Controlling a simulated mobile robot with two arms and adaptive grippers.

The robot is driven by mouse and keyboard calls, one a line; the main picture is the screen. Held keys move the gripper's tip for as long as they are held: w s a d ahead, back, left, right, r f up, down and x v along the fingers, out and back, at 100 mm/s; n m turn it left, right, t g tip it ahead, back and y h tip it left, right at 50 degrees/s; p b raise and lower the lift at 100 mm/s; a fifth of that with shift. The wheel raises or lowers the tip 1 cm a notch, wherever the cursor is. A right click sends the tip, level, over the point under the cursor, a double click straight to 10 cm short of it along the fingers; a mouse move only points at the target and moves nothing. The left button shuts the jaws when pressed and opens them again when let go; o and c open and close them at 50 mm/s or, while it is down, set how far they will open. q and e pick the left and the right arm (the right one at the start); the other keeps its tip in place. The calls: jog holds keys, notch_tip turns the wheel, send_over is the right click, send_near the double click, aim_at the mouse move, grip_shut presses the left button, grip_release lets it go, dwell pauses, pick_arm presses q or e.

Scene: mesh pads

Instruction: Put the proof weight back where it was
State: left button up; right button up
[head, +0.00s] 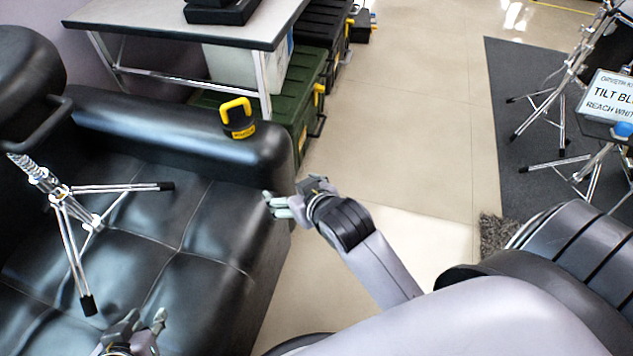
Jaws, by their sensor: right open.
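A black weight with a yellow loop handle and a yellow label, likely the proof weight (238,127), stands upright on the arm of the black leather sofa (190,125). My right gripper (268,203) is open and empty, in front of the sofa arm, below and to the right of the weight in the picture and apart from it. My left gripper (146,316) is at the bottom edge over the sofa seat. Its fingers are apart with nothing between them, and it is partly cut off by the frame.
A grey table (185,24) with green and black cases (312,85) is behind. A sign (608,97) and more stands are on a dark mat at right. The floor (420,100) between is clear.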

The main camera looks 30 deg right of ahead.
jog(key=s+f+n+g, duration=0.1)
jog(key=s+f+g, duration=0.1)
jog(key=s, duration=0.9)
jog(key=shift+s+d+f+g+y, duration=0.15)
jog(key=shift+d+f+g+y, duration=0.15)
jog(key=shift+g, duration=0.1)
